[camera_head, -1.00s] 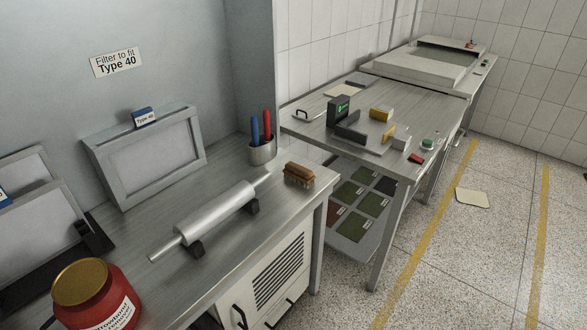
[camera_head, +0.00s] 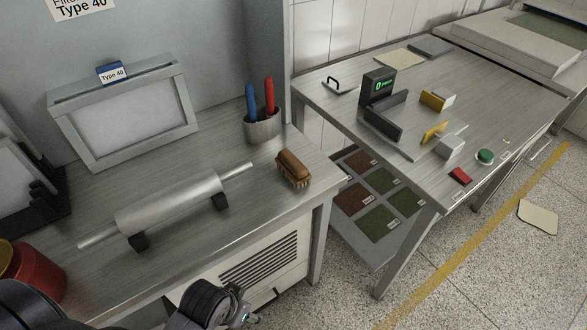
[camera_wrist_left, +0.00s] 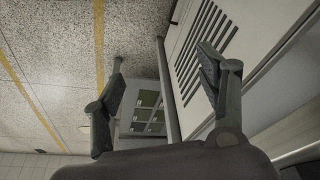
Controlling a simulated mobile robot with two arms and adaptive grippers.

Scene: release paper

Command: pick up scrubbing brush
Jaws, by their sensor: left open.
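The scrubbing brush (camera_head: 294,168) has a brown wooden back and lighter bristles. It lies on the near metal bench, close to its right end, in the head view. My left arm comes in at the bottom left of the head view, in front of the bench and well short of the brush. In the left wrist view my left gripper (camera_wrist_left: 162,88) has its two fingers wide apart with nothing between them. The brush does not show in the wrist view. My right gripper is not in view.
A metal roller (camera_head: 170,203) rests on stands left of the brush. A metal cup (camera_head: 262,127) with blue and red handles stands behind it. A framed screen (camera_head: 125,115) leans at the back, a red jar (camera_head: 32,272) at left. A second table (camera_head: 480,100) stands to the right.

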